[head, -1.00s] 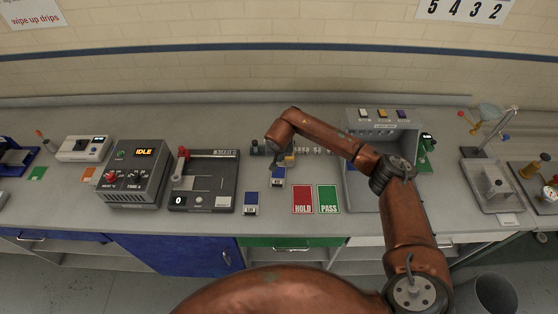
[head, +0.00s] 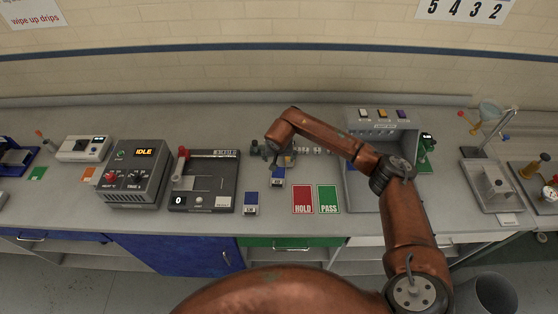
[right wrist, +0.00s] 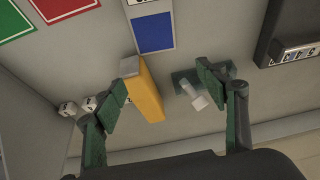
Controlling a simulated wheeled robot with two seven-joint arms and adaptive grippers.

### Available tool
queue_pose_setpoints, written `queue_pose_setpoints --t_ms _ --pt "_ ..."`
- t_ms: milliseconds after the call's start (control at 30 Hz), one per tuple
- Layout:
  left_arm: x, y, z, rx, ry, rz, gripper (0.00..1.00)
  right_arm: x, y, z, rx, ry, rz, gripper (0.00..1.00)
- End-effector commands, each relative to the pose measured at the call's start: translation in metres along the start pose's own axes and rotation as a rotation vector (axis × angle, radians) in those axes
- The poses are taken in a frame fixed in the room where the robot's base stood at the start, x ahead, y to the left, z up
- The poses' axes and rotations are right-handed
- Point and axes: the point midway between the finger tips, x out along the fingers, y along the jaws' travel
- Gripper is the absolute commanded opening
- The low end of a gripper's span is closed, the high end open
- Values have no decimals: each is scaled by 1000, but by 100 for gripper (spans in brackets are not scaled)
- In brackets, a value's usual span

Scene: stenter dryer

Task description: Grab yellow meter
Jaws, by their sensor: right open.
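The yellow meter (right wrist: 143,90) is a slim yellow block with a grey end. In the right wrist view it lies between the two fingers of my right gripper (right wrist: 163,88), closer to the left finger. The fingers are spread wide and not closed on it; whether the left finger touches it I cannot tell. In the head view my right gripper (head: 280,158) is low over the bench behind a blue-and-white card (head: 278,177), and it hides most of the meter. My left gripper is not in view.
A green piece with a white cylinder (right wrist: 193,90) stands near the right finger. Small white blocks (right wrist: 67,108) lie beyond the left finger. A dark counter device (head: 204,182) is left of the gripper; red HOLD (head: 303,200) and green PASS (head: 328,200) cards lie in front.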

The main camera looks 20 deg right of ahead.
Motion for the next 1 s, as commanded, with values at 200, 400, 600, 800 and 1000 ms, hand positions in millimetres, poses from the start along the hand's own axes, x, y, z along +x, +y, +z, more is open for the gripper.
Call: queue_pose_setpoints --t_ms 200,400,600,800,1000 --pt "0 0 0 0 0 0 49 0 0 0 0 0 0 80" --pt "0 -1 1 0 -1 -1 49 0 0 0 0 0 0 80" --pt "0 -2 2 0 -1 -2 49 -13 0 -1 -2 3 -1 80" --pt "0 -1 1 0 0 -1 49 -52 0 -2 -2 5 -2 80" --pt "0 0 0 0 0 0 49 -91 0 -1 -2 3 0 80"
